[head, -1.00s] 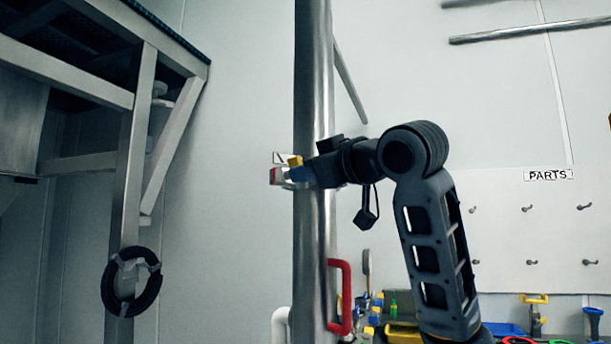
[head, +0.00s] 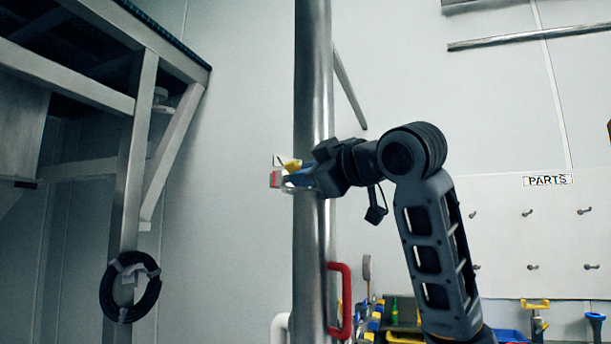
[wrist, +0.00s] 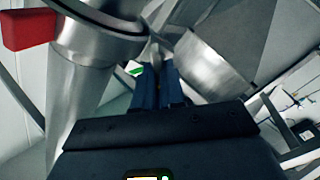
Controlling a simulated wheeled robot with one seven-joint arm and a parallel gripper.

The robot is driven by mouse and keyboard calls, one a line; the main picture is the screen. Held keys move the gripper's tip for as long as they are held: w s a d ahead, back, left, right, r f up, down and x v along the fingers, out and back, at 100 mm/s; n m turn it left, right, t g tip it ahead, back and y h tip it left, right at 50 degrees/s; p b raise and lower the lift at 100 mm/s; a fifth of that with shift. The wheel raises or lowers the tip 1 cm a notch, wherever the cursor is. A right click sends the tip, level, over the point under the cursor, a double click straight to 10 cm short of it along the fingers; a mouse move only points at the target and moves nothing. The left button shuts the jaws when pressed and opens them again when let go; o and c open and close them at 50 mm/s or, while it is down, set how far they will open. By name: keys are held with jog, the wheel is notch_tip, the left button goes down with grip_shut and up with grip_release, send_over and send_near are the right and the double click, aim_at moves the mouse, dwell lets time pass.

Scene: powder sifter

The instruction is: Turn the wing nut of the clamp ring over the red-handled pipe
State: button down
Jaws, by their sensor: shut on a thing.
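The tall steel pipe (head: 313,90) stands upright in the head view, with a red handle (head: 345,300) low on its right. My gripper (head: 288,179) is in front of the pipe, well above the handle. In the wrist view the steel clamp ring (wrist: 108,42) goes around the pipe (wrist: 75,105). My gripper's two blue fingers (wrist: 157,82) are close together beside the ring, shut on the wing nut (wrist: 153,51). The fingers hide most of the nut. A red block (wrist: 28,28) is at the ring's left.
A steel frame (head: 130,200) with a black coil (head: 130,286) hung on it stands at left. At right is a pegboard (head: 540,235) marked PARTS, above a crowded bench with coloured items. Clear wall lies between frame and pipe.

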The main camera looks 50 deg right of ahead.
jog(key=c, duration=1.2)
grip_release()
jog(key=s, duration=0.2)
jog(key=s+a+b, duration=0.1)
jog(key=s, duration=0.4)
jog(key=shift+s+a, duration=0.2)
jog(key=shift+s, duration=0.1)
